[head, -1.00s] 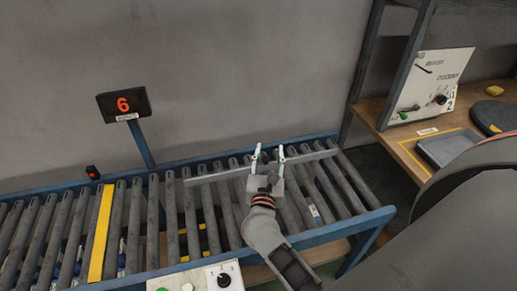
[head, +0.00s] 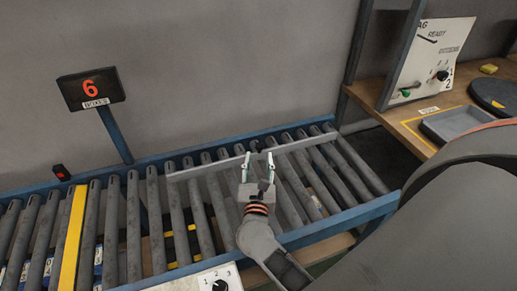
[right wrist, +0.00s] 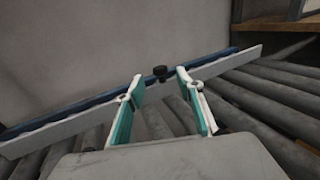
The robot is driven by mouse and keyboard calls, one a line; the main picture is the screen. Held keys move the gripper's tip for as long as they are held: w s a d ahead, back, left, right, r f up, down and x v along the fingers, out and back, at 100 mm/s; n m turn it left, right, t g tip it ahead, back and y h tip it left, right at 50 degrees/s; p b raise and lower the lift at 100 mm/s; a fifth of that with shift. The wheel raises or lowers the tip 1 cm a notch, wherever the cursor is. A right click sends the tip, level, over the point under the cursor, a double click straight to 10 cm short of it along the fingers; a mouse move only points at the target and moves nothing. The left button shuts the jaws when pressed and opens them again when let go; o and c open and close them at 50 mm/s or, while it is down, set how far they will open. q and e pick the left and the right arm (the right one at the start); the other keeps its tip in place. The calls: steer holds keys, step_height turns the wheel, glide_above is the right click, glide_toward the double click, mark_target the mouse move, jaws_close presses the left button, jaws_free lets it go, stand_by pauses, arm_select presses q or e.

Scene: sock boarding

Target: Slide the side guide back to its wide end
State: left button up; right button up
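The side guide (head: 302,145) is a long grey bar lying slantwise over the right part of the roller conveyor, nearer its far rail. It also shows in the right wrist view (right wrist: 58,133), crossing behind my fingers. A small black knob (right wrist: 160,72) stands at the guide, seen between and beyond my fingertips. My right gripper (head: 258,157) is open, its two teal-lined fingers apart and pointing at the guide. In the right wrist view the open gripper (right wrist: 155,88) holds nothing; whether a finger touches the guide I cannot tell. My left gripper is out of view.
The conveyor has a blue far rail (head: 150,165) and a yellow strip (head: 68,240). A control box (head: 205,280) sits at the near edge. A bench with a grey tray (head: 455,122) is at right.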

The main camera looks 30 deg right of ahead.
mark_target(260, 148)
steer(key=x, duration=0.7)
steer(key=shift+d, duration=0.1)
steer(key=shift+r, duration=0.1)
steer(key=shift+w, duration=0.1)
jaws_close()
